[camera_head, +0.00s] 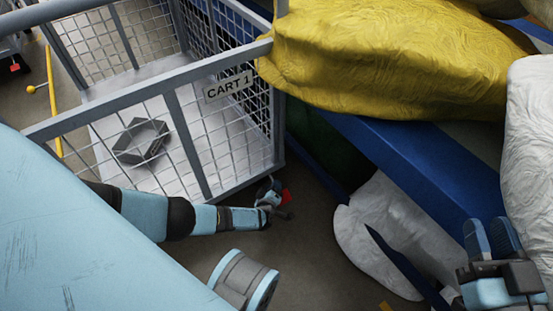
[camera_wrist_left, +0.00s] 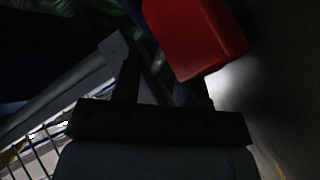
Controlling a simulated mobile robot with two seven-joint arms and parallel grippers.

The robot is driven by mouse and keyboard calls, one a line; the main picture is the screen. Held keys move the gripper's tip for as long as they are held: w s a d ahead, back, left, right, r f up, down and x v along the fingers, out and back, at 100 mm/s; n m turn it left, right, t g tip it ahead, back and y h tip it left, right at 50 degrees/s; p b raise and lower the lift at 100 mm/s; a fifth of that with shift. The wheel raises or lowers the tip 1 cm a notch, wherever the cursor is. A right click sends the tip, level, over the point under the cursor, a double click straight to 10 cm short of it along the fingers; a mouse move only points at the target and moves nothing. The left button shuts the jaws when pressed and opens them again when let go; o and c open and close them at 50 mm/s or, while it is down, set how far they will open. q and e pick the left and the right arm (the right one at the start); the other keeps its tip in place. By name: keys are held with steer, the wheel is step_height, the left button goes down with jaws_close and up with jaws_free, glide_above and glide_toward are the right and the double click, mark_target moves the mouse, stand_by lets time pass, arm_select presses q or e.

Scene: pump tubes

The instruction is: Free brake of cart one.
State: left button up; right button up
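Cart one is a grey wire-mesh cart (camera_head: 190,100) with a "CART 1" sign (camera_head: 228,86), at the upper left of the head view. My left gripper (camera_head: 276,197) is right at the pedal, low beside the cart. In the dark wrist view its fingers stand apart, with the red pedal close to the right finger; I cannot tell whether they touch. My right gripper (camera_head: 490,238) is far from the cart, at the lower right.
A blue beam or shelf (camera_head: 420,160) bears a yellow sack (camera_head: 390,55) and a white sack (camera_head: 530,120). Another pale sack (camera_head: 390,230) lies below. Some bare floor shows between the cart and that sack.

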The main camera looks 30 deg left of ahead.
arm_select(q)
steer(key=shift+w+a+f, duration=0.1)
steer(key=shift+w+a, duration=0.1)
steer(key=shift+w, duration=0.25)
arm_select(e)
steer(key=shift+w, duration=0.25)
arm_select(q)
jaws_close()
arm_select(e)
steer(key=shift+r, duration=0.1)
